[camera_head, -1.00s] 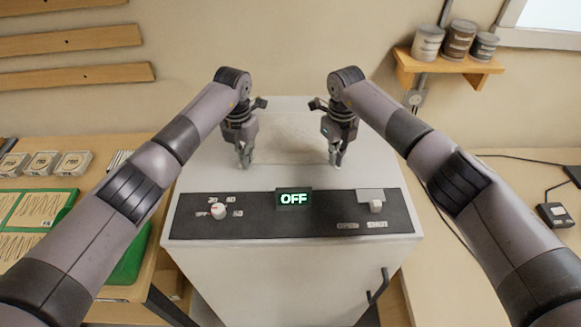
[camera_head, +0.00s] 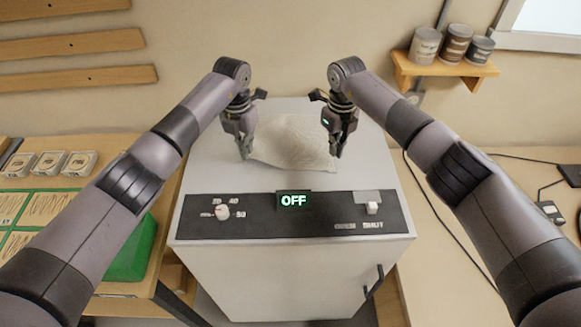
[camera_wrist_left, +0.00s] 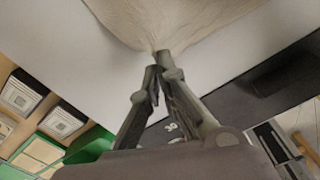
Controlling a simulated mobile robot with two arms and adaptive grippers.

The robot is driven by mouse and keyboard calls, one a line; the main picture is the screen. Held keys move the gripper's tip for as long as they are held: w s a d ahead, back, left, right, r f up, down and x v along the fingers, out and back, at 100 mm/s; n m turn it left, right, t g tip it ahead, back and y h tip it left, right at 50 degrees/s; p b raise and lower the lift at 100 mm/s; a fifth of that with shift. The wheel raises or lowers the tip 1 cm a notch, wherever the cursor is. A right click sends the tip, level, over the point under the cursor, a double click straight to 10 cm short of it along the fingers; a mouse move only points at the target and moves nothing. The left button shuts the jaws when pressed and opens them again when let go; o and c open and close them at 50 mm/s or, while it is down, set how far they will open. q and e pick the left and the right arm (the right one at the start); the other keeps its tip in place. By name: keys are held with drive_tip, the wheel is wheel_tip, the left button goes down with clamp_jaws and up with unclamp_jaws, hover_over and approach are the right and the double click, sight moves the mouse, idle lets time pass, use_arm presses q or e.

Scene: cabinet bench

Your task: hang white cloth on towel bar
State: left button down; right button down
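The white cloth (camera_head: 292,142) spans between my two grippers over the top of the white cabinet, slightly bulged in the middle. My left gripper (camera_head: 244,155) is shut on its left corner. The left wrist view shows the fingertips (camera_wrist_left: 158,65) closed together on the gathered cloth (camera_wrist_left: 165,22). My right gripper (camera_head: 337,153) is at the cloth's right corner, its fingers close together and seemingly pinching it. A dark bar-shaped handle (camera_head: 373,282) is on the cabinet's front face, at lower right; I cannot tell if it is the towel bar.
The white cabinet (camera_head: 280,270) has a black control panel with a knob (camera_head: 222,212), an OFF display (camera_head: 293,201) and a switch (camera_head: 373,208). A wooden table with green trays (camera_head: 128,255) stands left. Cans sit on a wall shelf (camera_head: 442,70) at right. Cables lie on the right-hand bench.

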sight(323, 168)
drive_tip(key=c, duration=1.2)
unclamp_jaws()
drive_tip(key=shift+c, duration=0.4)
drive_tip(key=shift+m, duration=0.3)
drive_tip(key=r, duration=0.2)
drive_tip(key=a+r, duration=0.1)
drive_tip(key=r, duration=0.1)
drive_tip(key=s+a+r, duration=0.1)
drive_tip(key=r, duration=0.1)
drive_tip(key=shift+a, duration=0.25)
drive_tip(key=shift+c, duration=1)
drive_tip(key=shift+s+f, duration=0.1)
drive_tip(key=shift+f, duration=4.8)
drive_tip(key=shift+f, duration=0.25)
drive_tip(key=shift+c, duration=0.3)
